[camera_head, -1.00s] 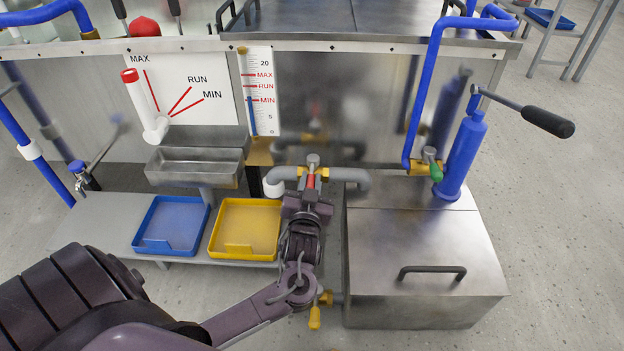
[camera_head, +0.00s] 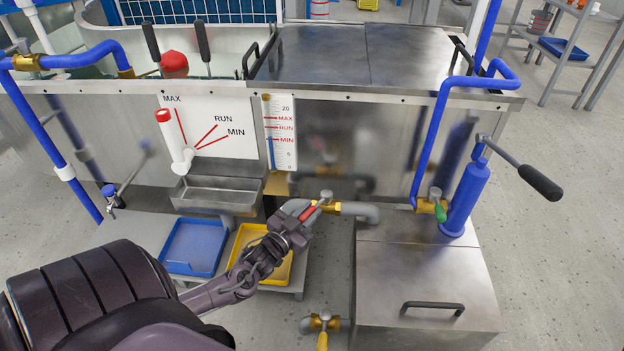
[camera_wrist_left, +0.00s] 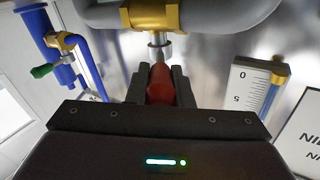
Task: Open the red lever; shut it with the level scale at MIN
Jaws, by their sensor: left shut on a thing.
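The red lever (camera_head: 309,213) sits on a brass valve (camera_head: 329,207) in the grey pipe (camera_head: 360,211). It points toward me and to the left, slanted to the pipe. My left gripper (camera_head: 299,222) is shut on its handle. In the left wrist view the red handle (camera_wrist_left: 160,84) lies between the two fingers (camera_wrist_left: 160,90). The level scale (camera_head: 284,150) is on the tank front. The top of its blue column (camera_head: 271,153) is about at the MIN line. My right gripper is not in view.
A white pipe with a red end (camera_head: 173,142) leans toward MAX on the sign (camera_head: 222,144). A blue tray (camera_head: 193,247) and a yellow tray (camera_head: 246,236) lie below. A steel box (camera_head: 424,275) with a blue hand pump (camera_head: 467,197) stands right. A yellow-handled valve (camera_head: 321,324) is low in front.

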